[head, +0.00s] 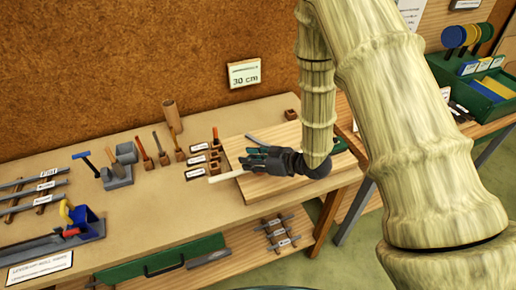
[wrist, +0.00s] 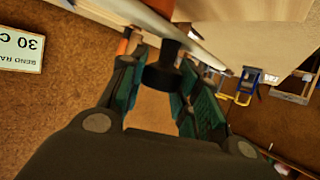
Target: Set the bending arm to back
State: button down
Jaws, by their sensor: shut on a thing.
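My gripper (head: 256,161) is over the pale wooden board (head: 286,184) at the right part of the bench. In the wrist view its teal-padded fingers (wrist: 160,95) are closed around a dark, round knob (wrist: 163,74). The knob meets a long grey bar, which looks like the bending arm (wrist: 188,35), crossing the top of the view at a slant. In the head view a pale bar end (head: 224,177) sticks out left of my gripper. My gripper and arm hide most of the mechanism, so the arm's setting cannot be told.
A row of upright tools in wooden blocks (head: 163,158) and small white labels (head: 195,173) stand left of the board. A blue-and-red vise-like tool (head: 88,223) is at the front left. A "30 cm" sign (head: 244,74) hangs on the brown back wall. The bench front (head: 150,225) has some bare room.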

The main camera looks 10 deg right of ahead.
jog(key=shift+s+d+r+n+g+y, duration=0.1)
jog(key=shift+s+d+n+g+y, duration=0.1)
jog(key=shift+s, duration=0.4)
jog(key=shift+s+d+n+g+y, duration=0.1)
jog(key=shift+s+d+n+y, duration=0.1)
jog(key=shift+s, duration=0.55)
jog(key=shift+s+g, duration=0.1)
jog(key=shift+g, duration=0.2)
jog(key=c, duration=1.2)
grip_release()
jog(key=shift+c, duration=0.2)
jog(key=shift+o, duration=0.9)
jog(key=shift+s+d, duration=0.1)
jog(key=shift+s, duration=0.1)
jog(key=shift+w, duration=0.15)
jog(key=v, duration=1.2)
